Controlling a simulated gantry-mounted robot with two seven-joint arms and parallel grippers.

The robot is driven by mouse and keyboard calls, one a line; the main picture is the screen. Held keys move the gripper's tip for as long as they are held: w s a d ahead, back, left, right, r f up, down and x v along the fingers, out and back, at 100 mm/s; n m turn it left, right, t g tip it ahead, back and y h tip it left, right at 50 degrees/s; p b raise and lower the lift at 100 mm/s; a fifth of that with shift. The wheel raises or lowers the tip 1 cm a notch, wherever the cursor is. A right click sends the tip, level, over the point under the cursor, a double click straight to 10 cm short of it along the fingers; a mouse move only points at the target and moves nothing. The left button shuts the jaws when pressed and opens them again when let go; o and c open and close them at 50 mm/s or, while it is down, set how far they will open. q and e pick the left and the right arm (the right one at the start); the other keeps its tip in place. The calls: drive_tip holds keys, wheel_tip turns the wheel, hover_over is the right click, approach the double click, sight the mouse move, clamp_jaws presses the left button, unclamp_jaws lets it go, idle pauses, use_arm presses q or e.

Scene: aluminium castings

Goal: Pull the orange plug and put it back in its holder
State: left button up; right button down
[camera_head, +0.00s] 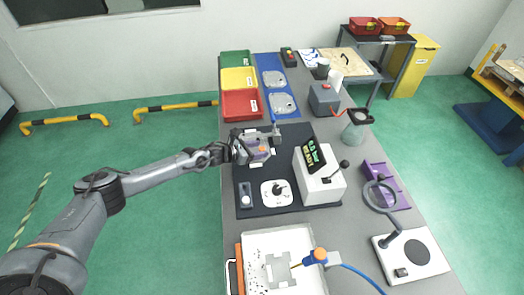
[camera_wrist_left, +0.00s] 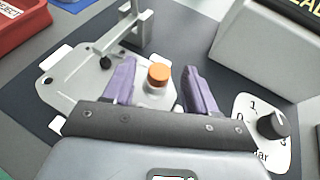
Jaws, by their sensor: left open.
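The orange plug (camera_wrist_left: 158,76) has an orange cap and stands on a pale casting (camera_wrist_left: 75,82) on the dark mat. My left gripper (camera_wrist_left: 160,90) is open, with one purple finger on each side of the plug; I cannot tell whether either touches it. In the head view my left gripper (camera_head: 256,150) is over the casting, where the small orange cap (camera_head: 264,149) shows. My gripper body hides the near part of the casting. I cannot tell which object is the plug's holder. My right gripper is not in view.
A white tester with a green display (camera_head: 318,172) and lever stands right of the casting. A dial panel (camera_head: 278,193) lies in front. Green, yellow and red trays (camera_head: 241,104) are behind. A white tray (camera_head: 270,240) holds another casting and a blue-hosed tool.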

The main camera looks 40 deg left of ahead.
use_arm(q)
drive_tip(key=shift+c, duration=0.2)
clamp_jaws()
drive_tip(key=shift+r, duration=0.1)
